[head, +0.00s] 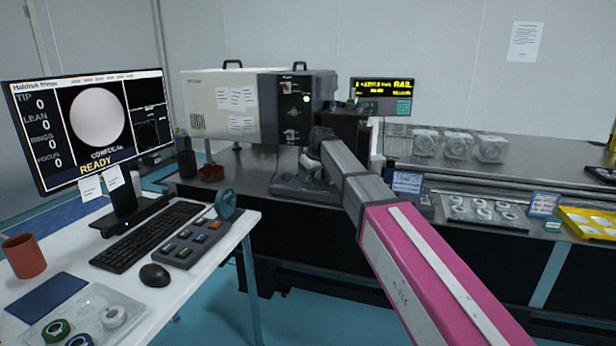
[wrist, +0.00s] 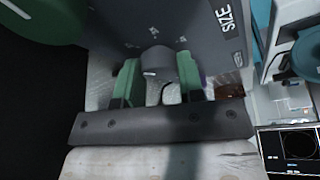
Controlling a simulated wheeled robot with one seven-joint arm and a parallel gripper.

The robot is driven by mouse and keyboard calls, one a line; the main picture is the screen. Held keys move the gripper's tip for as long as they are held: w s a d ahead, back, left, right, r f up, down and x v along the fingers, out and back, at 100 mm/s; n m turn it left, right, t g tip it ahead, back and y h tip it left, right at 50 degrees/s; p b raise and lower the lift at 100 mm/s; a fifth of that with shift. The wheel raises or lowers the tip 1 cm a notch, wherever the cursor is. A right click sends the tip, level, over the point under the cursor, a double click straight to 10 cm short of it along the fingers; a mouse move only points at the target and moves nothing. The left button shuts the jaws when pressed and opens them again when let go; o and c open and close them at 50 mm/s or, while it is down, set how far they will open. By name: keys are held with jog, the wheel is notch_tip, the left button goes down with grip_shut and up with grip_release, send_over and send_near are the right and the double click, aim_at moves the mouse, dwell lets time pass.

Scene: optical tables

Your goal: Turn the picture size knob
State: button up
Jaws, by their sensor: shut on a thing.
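The picture size knob (wrist: 157,64) is a dark grey round knob on a dark panel, with the word SIZE (wrist: 226,16) printed nearby in white and small tick marks around it. My gripper (wrist: 157,80) has green fingers, one on each side of the knob, and is shut on it. My gripper's fingers and the knob cannot be made out clearly there, behind my arm.
A monitor (head: 85,140) at left shows a grey disc, zeros and READY. A keyboard (head: 148,232), a mouse (head: 155,275) and a red cup (head: 24,256) are on the white desk. A yellow-lettered display (head: 385,90) stands behind my arm. Trays of optics line the right bench.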

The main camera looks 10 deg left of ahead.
dwell(0.4)
jog(key=o, duration=0.9)
jog(key=v, duration=1)
jog(key=shift+r, duration=0.4)
jog(key=shift+s, duration=0.1)
